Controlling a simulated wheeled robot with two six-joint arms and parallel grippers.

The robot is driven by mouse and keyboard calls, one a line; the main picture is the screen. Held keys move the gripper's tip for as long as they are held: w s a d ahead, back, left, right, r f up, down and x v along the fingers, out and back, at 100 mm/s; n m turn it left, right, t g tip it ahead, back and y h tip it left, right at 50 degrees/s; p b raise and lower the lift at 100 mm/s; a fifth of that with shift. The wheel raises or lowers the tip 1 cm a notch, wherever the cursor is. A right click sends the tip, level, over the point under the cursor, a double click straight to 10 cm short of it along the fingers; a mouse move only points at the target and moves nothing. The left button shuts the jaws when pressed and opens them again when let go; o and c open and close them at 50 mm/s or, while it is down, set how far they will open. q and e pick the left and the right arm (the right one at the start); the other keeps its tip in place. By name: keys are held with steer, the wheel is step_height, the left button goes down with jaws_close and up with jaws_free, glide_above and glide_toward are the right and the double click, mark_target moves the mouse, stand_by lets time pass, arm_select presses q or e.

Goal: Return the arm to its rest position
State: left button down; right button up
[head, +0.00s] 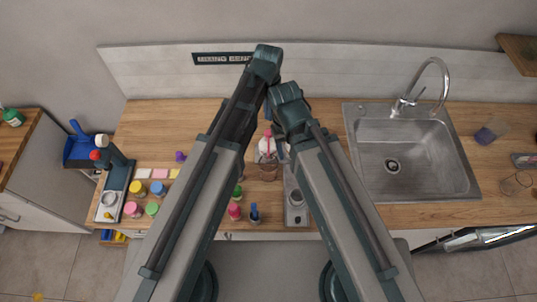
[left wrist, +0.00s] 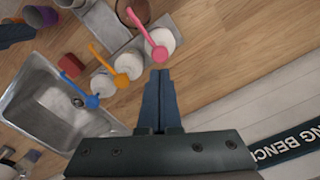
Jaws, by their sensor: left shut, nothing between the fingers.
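Both of my arms reach forward over the wooden counter in the head view. My left gripper (head: 267,109) shows only as a small blue-grey sliver between the two arms. In the left wrist view its fingers (left wrist: 159,75) are pressed together with nothing between them. They end beside a white jar (left wrist: 158,40) with a pink spoon (left wrist: 147,34) on it, and I cannot tell whether they touch it. That jar also shows in the head view (head: 266,150), partly behind my arms. My right gripper is hidden.
A steel sink (head: 392,158) with a tall tap (head: 430,75) is to the right. More white jars carry an orange spoon (left wrist: 108,63) and a blue spoon (left wrist: 78,91). Colourful small pots (head: 137,188) stand at the left. A sign (head: 222,58) is on the backsplash.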

arm_select(q)
steer(key=s+a+f+n+b, duration=0.1)
steer(key=s+a+f+b, duration=0.2)
steer(key=s+f+b, duration=0.2)
steer(key=s+a+f+n+y+b, duration=0.1)
steer(key=s+a+f+b, duration=0.2)
steer(key=s, duration=0.6)
step_height(320, 180, down, 3)
steer(key=shift+r+b, duration=0.15)
steer(key=shift+b, duration=1.1)
arm_select(e)
step_height(320, 180, down, 11)
arm_select(q)
step_height(320, 180, down, 5)
steer(key=b, duration=0.5)
steer(key=shift+f, duration=0.2)
arm_select(e)
step_height(320, 180, down, 5)
steer(key=shift+f, duration=0.15)
